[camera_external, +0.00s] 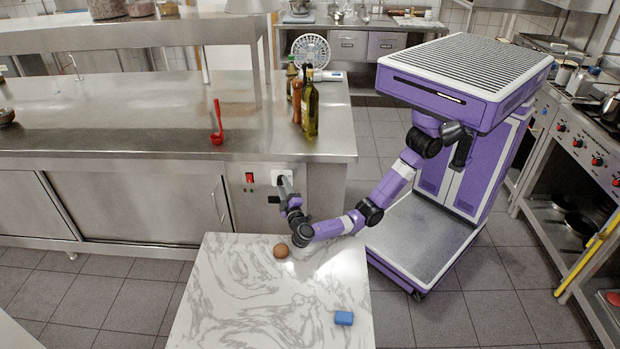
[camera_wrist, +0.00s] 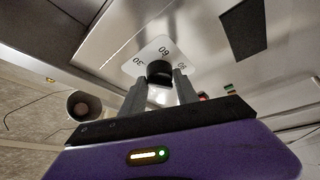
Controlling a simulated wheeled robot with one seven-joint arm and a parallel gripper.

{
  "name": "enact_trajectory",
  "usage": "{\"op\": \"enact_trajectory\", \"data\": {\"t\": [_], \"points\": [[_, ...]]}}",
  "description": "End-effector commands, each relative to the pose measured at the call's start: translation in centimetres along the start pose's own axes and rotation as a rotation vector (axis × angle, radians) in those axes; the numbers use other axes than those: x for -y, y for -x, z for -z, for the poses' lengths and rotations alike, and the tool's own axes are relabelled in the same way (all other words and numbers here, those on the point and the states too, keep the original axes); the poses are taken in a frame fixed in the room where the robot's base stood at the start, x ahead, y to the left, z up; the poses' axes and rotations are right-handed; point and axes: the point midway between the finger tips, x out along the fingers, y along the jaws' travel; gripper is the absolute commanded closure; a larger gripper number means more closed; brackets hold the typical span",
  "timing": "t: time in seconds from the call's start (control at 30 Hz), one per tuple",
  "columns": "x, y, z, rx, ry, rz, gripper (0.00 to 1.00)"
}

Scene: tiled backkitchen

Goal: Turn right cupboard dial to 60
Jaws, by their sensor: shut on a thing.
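The right cupboard dial is a dark knob (camera_wrist: 160,72) on a white plate (camera_wrist: 151,50) marked with numbers, 60 among them. In the wrist view the 60 stands just above the knob; no pointer on the knob can be made out. My gripper (camera_wrist: 160,80) has one finger on each side of the knob and is shut on it. In the external view my gripper (camera_external: 285,185) reaches the right end of the steel cupboard front (camera_external: 262,215), and it partly hides the dial and its white plate (camera_external: 277,177).
A red switch (camera_external: 249,178) sits left of the dial.

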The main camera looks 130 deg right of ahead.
Motion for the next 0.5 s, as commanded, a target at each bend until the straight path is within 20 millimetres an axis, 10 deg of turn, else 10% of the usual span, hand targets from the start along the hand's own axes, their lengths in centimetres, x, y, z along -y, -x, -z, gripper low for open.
{"op": "enact_trajectory", "data": {"t": [0.4,0.43,0.5], "points": [[0.09,0.07,-0.07,0.001,-0.003,-0.003,1.00],[0.09,0.07,-0.07,0.001,-0.003,-0.003,0.62],[0.09,0.06,-0.07,0.001,-0.003,-0.003,0.48]]}}
